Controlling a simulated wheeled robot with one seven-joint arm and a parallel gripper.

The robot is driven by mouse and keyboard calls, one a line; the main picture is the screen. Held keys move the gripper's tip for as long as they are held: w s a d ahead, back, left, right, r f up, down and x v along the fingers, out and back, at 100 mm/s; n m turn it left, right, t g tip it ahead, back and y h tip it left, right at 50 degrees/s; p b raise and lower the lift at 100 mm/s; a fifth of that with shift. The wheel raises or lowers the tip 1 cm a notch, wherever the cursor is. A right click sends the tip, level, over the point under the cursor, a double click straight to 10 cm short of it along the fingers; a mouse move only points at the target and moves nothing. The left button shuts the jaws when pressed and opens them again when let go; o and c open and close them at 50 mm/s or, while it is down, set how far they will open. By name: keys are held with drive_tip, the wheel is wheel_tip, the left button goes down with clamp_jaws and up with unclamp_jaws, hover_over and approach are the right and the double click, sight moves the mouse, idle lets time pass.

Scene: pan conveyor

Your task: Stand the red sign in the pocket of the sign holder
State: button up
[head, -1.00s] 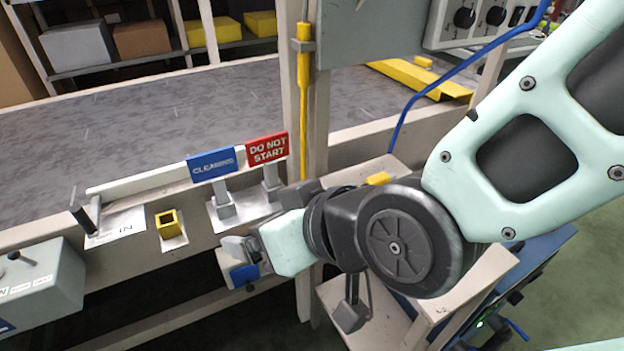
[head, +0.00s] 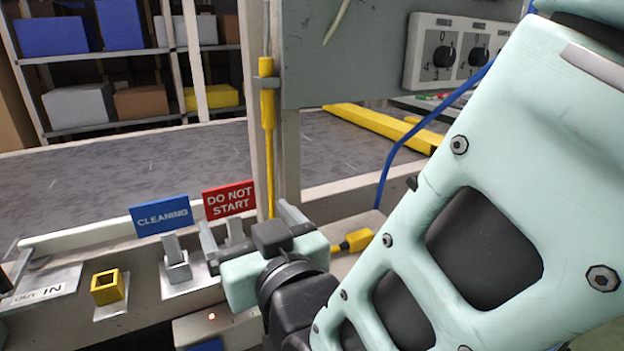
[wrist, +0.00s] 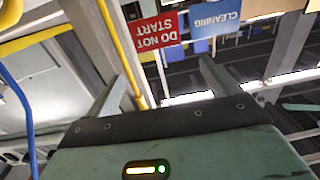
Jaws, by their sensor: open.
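The red DO NOT START sign (head: 230,200) stands upright on a grey stem beside the blue CLEANING sign (head: 160,215). The red sign also shows in the wrist view (wrist: 155,32), upside down and beyond the fingertips. A yellow square socket with an open top (head: 107,287), which looks like the sign holder's pocket, sits on the ledge at left and looks empty. My gripper (head: 243,213) is open and empty, its fingers pointing at the red sign. In the head view it hides the lower part of the sign's stem. I cannot tell the exact gap to the sign.
A post with a yellow pole (head: 267,125) rises just behind the red sign. The blue sign's grey stand (head: 177,262) is close to my left finger. A blue cable (head: 392,150) hangs at right. The conveyor belt (head: 120,165) behind is clear.

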sight(229, 188)
drive_tip(key=x, duration=0.9)
drive_tip(key=shift+w+f+b, duration=0.15)
drive_tip(key=shift+w+b, duration=0.05)
drive_tip(key=shift+b, duration=0.1)
drive_tip(key=c, duration=1.1)
drive_tip(key=shift+o, duration=0.2)
